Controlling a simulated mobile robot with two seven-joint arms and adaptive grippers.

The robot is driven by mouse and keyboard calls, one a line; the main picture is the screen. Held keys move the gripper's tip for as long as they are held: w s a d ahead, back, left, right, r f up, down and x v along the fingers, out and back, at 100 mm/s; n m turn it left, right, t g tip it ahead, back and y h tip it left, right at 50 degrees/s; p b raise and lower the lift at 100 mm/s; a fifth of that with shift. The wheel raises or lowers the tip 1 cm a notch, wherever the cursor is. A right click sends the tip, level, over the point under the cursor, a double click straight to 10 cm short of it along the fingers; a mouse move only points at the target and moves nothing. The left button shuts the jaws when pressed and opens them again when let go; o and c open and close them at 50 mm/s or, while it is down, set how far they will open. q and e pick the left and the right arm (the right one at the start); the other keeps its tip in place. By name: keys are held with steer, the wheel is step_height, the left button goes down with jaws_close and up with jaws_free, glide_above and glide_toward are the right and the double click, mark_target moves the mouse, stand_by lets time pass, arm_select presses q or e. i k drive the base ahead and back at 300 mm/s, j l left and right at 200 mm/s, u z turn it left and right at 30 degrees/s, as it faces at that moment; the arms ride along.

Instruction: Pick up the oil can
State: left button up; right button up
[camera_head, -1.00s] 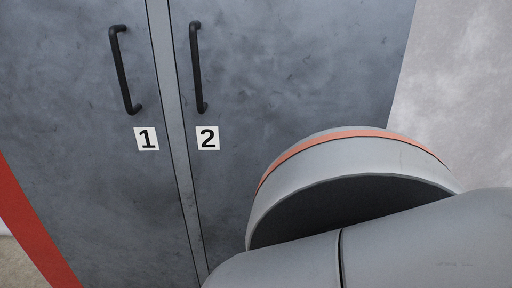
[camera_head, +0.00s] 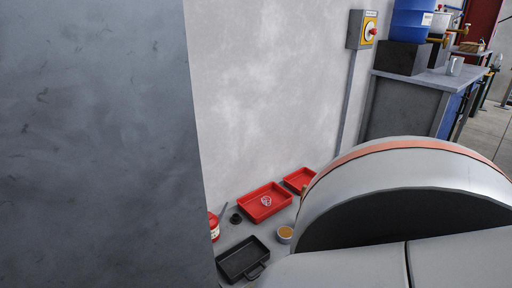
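A red container with a pale label (camera_head: 213,228) stands at the right edge of the grey cabinet, which hides most of it. I cannot tell for sure whether it is the oil can. A thin grey stick or spout rises beside it. A part of my arm fills the lower right of the head view. Neither gripper shows.
The grey cabinet (camera_head: 95,140) fills the left. Near the wall lie a red tray (camera_head: 254,215) with something pale in it, a second red tray (camera_head: 297,174), a black tray (camera_head: 235,272), a small black round piece (camera_head: 236,218) and a small cup (camera_head: 285,231). A workbench (camera_head: 405,105) with a blue drum (camera_head: 408,20) stands at right.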

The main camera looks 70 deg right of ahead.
mark_target(214, 222)
steer(key=z, duration=1.45)
steer(key=k+z, duration=0.1)
steer(key=k+j+u, duration=0.15)
steer(key=k+u, duration=0.4)
steer(key=u, duration=1.4)
steer(key=l+u, duration=0.1)
steer(key=l, duration=0.35)
steer(key=k+l+u, duration=0.1)
steer(key=l, duration=0.4)
steer(key=k+l, duration=0.1)
steer(key=l, duration=1.6)
steer(key=k+l, duration=0.15)
steer(key=l, duration=0.7)
